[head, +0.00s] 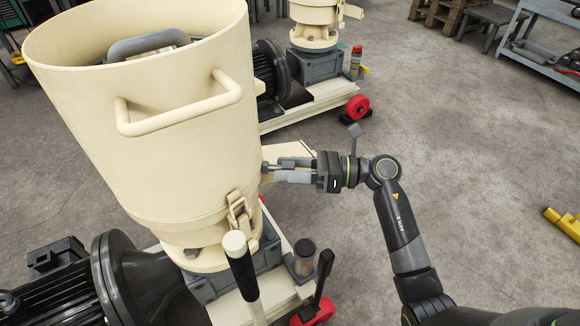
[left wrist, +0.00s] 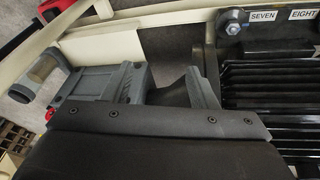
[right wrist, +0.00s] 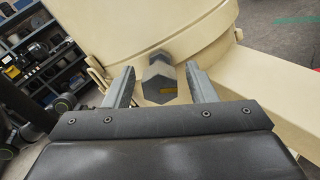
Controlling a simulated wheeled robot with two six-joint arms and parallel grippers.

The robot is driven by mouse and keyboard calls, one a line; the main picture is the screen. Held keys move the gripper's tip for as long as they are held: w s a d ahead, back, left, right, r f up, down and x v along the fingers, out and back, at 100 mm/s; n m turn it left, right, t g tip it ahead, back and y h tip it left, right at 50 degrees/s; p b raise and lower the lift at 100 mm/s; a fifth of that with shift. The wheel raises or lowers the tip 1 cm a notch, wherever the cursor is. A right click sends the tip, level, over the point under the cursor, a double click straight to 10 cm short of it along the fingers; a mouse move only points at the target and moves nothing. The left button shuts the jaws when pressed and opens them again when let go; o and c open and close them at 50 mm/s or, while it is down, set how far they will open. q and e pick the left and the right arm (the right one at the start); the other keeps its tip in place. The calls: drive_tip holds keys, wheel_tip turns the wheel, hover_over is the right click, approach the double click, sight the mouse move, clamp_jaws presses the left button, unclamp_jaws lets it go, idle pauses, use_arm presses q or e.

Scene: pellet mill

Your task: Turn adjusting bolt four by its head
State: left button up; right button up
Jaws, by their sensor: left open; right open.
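A grey hex bolt head (right wrist: 157,82) with a small yellow mark sticks out from the cream mill housing (right wrist: 175,25) in the right wrist view. No number is readable on it. My right gripper (head: 272,170) is open at the right side of the cream housing (head: 165,120) in the head view. In the right wrist view its two fingers stand on either side of the bolt head, with gaps showing. The bolt is too hidden to make out in the head view. My left gripper (left wrist: 165,88) shows only in the left wrist view, open, over grey machine parts.
A cream-knobbed lever (head: 240,262) and a dark lever (head: 320,285) stand in front of the housing. A black motor (head: 65,295) is at lower left. Labels SEVEN (left wrist: 263,18) and EIGHT (left wrist: 301,15) show in the left wrist view. Open floor lies to the right.

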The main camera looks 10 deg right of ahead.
drive_tip(key=shift+c, duration=0.3)
drive_tip(key=c, duration=0.9)
